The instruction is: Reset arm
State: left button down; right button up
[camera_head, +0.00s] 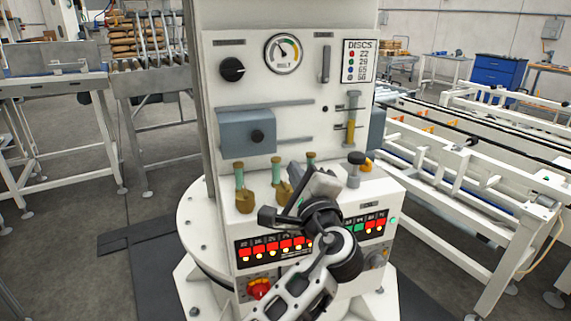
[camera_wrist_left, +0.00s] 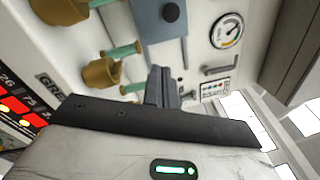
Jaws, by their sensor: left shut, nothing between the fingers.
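My left arm comes up from the bottom of the head view, in front of the white control cabinet (camera_head: 215,90). My left gripper (camera_head: 297,179) is over the cabinet's lower ledge, close to the brass-and-green valves (camera_head: 244,190). In the left wrist view, the fingers of the left gripper (camera_wrist_left: 162,86) are together with nothing between them, and they point toward the cabinet face. The brass valves (camera_wrist_left: 103,73) also show there, to the left of the fingers. The arm hides part of the row of red-lit displays (camera_head: 270,248). My right gripper is in neither view.
The cabinet carries a dial gauge (camera_head: 282,54), a black knob (camera_head: 232,69), a grey-blue box (camera_head: 247,131), a black-topped plunger (camera_head: 356,167) and a red switch (camera_head: 259,289). White conveyor frames (camera_head: 480,190) stand at right, others at left. Floor shows at left.

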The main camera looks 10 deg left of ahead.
pick_arm(q)
jog(key=s+a+f+n+g+h, duration=0.3)
jog(key=s+f+n+h, duration=0.2)
jog(key=s+f, duration=0.9)
jog(key=s+a+f+n+g+h, duration=0.3)
jog(key=s+f+n+h, duration=0.3)
jog(key=s+f+n, duration=0.4)
jog(key=s+f, duration=0.4)
jog(key=f, duration=0.3)
jog(key=shift+a+f+g+h, duration=0.15)
jog(key=shift+a+g+h, duration=0.15)
jog(key=shift+g, duration=0.1)
